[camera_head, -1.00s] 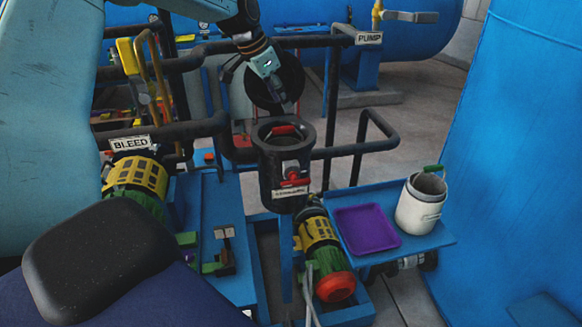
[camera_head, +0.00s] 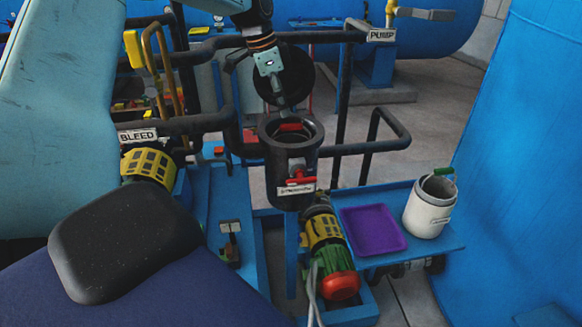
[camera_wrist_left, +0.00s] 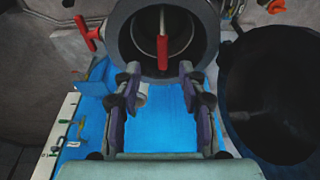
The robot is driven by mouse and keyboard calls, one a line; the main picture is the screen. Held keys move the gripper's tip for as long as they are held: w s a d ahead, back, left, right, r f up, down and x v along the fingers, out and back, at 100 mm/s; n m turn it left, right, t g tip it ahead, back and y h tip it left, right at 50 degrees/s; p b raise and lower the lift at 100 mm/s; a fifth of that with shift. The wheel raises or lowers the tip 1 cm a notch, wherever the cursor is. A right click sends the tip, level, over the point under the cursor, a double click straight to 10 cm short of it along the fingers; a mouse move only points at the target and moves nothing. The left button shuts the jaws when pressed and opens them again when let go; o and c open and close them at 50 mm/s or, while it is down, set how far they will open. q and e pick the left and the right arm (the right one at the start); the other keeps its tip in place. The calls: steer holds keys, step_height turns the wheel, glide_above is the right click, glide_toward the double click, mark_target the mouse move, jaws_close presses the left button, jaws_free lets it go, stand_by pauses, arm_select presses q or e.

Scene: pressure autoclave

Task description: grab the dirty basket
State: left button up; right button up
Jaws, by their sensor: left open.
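The dirty basket sits inside the open black strainer housing (camera_head: 290,165). Only its red handle (camera_head: 290,127) shows clearly, across the mouth. In the left wrist view the red handle (camera_wrist_left: 163,50) stands in the middle of the round opening, and the basket's body is hidden in the dark inside. My left gripper (camera_head: 282,104) is just above and behind the housing's mouth in the head view. In the left wrist view my left gripper (camera_wrist_left: 159,74) is open and empty, its fingers apart on either side below the handle. My right gripper is not in view.
The round black lid (camera_head: 284,78) stands swung open behind the housing; it is at the right in the wrist view. A red valve handle (camera_head: 300,181) is on the housing's front. A purple tray (camera_head: 372,229) and a white bucket (camera_head: 430,208) with a green handle stand on a blue shelf.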

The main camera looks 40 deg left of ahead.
mark_target(291, 124)
arm_select(q)
steer(key=shift+p+x, duration=0.6)
steer(key=shift+x, duration=2.55)
steer(key=shift+w+a, duration=0.1)
steer(key=shift+w, duration=0.1)
jaws_close()
